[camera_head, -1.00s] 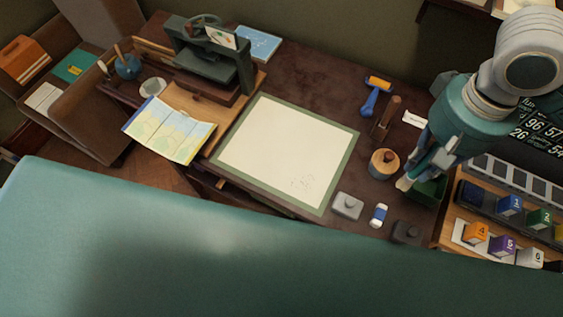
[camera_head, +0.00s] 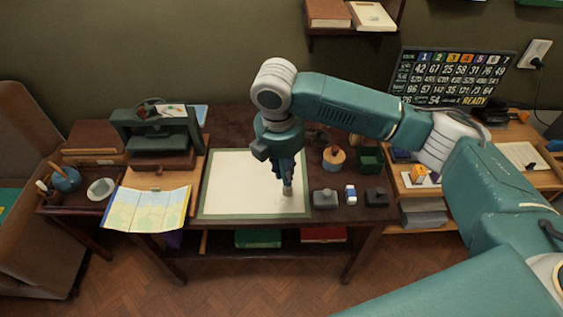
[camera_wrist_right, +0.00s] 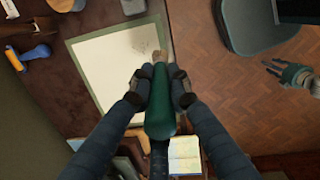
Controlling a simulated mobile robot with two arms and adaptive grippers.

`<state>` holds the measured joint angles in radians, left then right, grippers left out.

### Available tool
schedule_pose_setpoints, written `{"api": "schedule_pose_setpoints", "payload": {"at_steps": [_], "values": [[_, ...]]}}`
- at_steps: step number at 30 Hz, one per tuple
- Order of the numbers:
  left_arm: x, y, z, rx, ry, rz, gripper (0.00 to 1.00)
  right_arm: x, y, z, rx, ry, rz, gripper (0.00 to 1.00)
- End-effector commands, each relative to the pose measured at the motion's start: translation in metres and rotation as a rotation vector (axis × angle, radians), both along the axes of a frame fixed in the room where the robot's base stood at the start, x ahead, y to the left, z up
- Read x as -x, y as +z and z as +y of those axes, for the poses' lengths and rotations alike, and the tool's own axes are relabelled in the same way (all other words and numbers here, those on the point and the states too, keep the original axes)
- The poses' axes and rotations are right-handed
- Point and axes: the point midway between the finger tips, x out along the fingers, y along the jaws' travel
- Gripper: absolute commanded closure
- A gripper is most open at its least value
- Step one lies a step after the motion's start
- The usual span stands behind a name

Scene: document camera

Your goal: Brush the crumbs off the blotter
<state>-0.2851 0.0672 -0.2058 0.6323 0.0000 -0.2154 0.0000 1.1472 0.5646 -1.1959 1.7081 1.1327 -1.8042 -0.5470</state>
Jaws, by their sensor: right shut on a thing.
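The blotter (camera_head: 232,182), a cream sheet with a green border, lies on the dark desk; it also shows in the wrist view (camera_wrist_right: 97,65). Small dark crumbs (camera_wrist_right: 142,46) lie on it near one end in the wrist view; in the head view they are hard to make out. My right gripper (camera_head: 284,176) points down over the blotter's right part, shut on the green handle of the brush (camera_wrist_right: 160,100). The brush's pale tip (camera_head: 287,190) is low over the blotter near its right edge; I cannot tell if it touches. My left gripper (camera_wrist_right: 278,68) shows in the wrist view, fingers apart and empty.
A grey block (camera_head: 325,198), an eraser (camera_head: 350,194), a dark block (camera_head: 376,196), a round wooden-topped pot (camera_head: 333,158) and a green box (camera_head: 370,158) stand right of the blotter. A press (camera_head: 160,135) and a map (camera_head: 148,208) are to its left.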

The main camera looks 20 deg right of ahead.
Motion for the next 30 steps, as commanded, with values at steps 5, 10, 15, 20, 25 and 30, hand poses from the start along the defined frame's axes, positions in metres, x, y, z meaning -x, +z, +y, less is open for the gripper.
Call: {"api": "schedule_pose_setpoints", "payload": {"at_steps": [5,10,15,20,25,30], "values": [[0.009,0.011,0.005,-0.006,-0.001,0.015,0.60,-0.030,-0.020,-0.002,0.021,0.441,-0.018,1.00],[0.028,0.018,0.016,-0.021,0.000,0.043,0.60,-0.054,-0.043,-0.008,0.031,0.841,-0.046,1.00],[0.034,0.022,0.021,-0.026,0.002,0.051,0.60,-0.068,-0.059,-0.013,0.033,1.125,-0.073,1.00],[0.028,0.024,0.020,-0.025,0.003,0.043,0.60,-0.074,-0.067,-0.015,0.033,1.258,-0.085,1.00],[0.017,0.025,0.015,-0.019,0.004,0.026,0.60,-0.075,-0.068,-0.015,0.033,1.291,-0.090,1.00],[0.014,0.025,0.011,-0.014,0.004,0.020,0.60,-0.075,-0.068,-0.015,0.034,1.290,-0.089,1.00]]}}
